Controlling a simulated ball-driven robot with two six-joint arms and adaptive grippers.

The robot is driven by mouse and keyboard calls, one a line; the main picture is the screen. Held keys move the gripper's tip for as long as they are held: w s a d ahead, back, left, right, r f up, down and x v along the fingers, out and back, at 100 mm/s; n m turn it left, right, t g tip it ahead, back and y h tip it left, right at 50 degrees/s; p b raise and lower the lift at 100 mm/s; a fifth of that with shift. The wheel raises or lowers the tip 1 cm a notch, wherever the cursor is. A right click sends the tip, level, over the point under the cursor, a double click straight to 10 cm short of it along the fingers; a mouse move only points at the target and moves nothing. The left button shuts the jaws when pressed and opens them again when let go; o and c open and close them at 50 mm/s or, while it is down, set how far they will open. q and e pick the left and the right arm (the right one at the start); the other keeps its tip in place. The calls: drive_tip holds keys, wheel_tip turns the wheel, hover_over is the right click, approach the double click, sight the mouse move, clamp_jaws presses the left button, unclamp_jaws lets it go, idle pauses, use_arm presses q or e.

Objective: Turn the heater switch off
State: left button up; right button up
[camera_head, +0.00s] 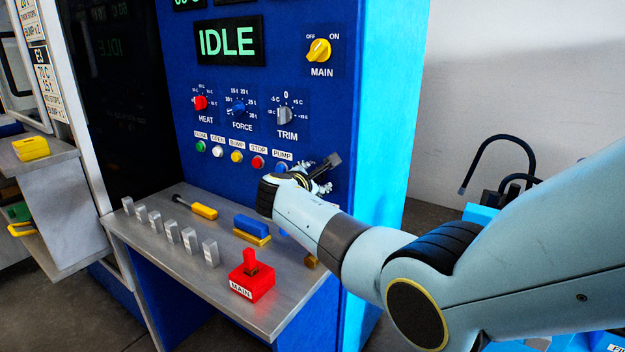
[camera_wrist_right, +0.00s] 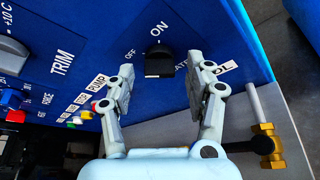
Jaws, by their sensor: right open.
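The heater switch is a black knob (camera_wrist_right: 160,61) with OFF and ON lettering beside it on the blue panel, in the right wrist view. A white mark shows on its lower end; I cannot tell for sure which label it points to. The label beside it is partly hidden by a finger. My right gripper (camera_wrist_right: 158,88) is open, its fingers apart on either side of the knob, with no clear contact. In the head view my right gripper (camera_head: 312,178) is at the panel, right of the PUMP button, beside a dark lever-like piece. My left gripper is not in view.
A yellow MAIN knob (camera_head: 319,51) and an IDLE display (camera_head: 229,42) sit higher on the panel. Red, blue and grey dials and several buttons are left of my gripper. Below, the shelf (camera_head: 196,281) holds a red MAIN switch (camera_head: 251,279). A brass valve (camera_wrist_right: 265,144) is close on the right.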

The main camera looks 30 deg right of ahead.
drive_tip(key=v, duration=0.7)
drive_tip(key=shift+a, duration=0.25)
drive_tip(key=shift+s, duration=0.2)
